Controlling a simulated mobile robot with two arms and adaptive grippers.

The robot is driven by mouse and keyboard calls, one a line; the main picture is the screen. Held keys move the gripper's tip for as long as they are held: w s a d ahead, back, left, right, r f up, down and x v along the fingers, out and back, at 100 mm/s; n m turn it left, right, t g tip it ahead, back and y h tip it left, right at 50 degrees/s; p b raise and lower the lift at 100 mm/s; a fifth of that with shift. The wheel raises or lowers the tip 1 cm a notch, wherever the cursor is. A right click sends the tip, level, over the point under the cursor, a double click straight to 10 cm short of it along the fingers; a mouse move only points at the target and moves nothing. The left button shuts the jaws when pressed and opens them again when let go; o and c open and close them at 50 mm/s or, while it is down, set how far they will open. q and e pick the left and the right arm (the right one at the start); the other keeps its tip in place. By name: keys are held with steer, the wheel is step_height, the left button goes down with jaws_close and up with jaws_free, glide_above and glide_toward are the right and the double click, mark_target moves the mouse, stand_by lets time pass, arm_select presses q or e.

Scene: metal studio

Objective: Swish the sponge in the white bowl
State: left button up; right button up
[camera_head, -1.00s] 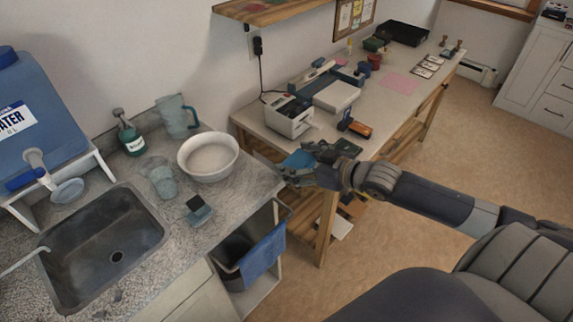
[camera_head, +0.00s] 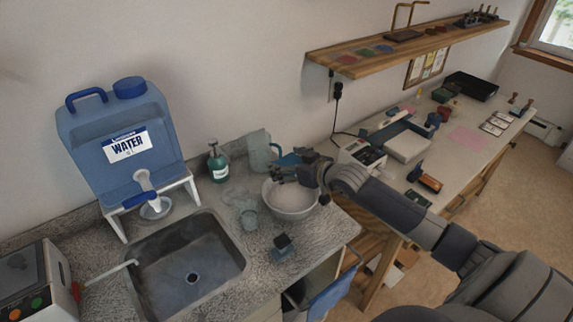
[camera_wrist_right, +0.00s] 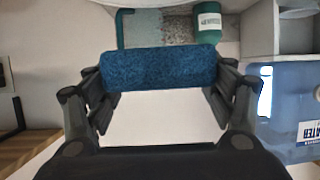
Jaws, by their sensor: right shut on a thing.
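The white bowl (camera_head: 291,207) stands on the speckled counter, right of the sink. My right gripper (camera_head: 297,166) is above the bowl, over its far part, and hides some of its rim. It is shut on a blue sponge (camera_head: 289,159). In the right wrist view the sponge (camera_wrist_right: 158,69) spans between the two fingers of my right gripper (camera_wrist_right: 158,88). The bowl's pale rim (camera_wrist_right: 190,3) shows along the top of that view, beyond the sponge. The sponge looks to be above the bowl rather than in it. My left gripper is not in view.
A blue pitcher (camera_head: 259,152) stands close behind the bowl. A green soap bottle (camera_head: 217,163), a clear cup (camera_head: 249,218) and a small dark-topped block (camera_head: 283,247) are nearby. The sink (camera_head: 187,264) and blue water tank (camera_head: 121,138) lie left. A wooden shelf (camera_head: 400,50) hangs at upper right.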

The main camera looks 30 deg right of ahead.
steer(key=shift+d+f+b, duration=0.1)
steer(key=shift+f+b, duration=0.4)
steer(key=shift+f, duration=0.1)
step_height(320, 180, down, 2)
steer(key=shift+f+b, duration=0.2)
steer(key=shift+b, duration=1)
steer(key=shift+f+b, duration=2)
steer(key=shift+f, duration=1.3)
steer(key=shift+r, duration=0.15)
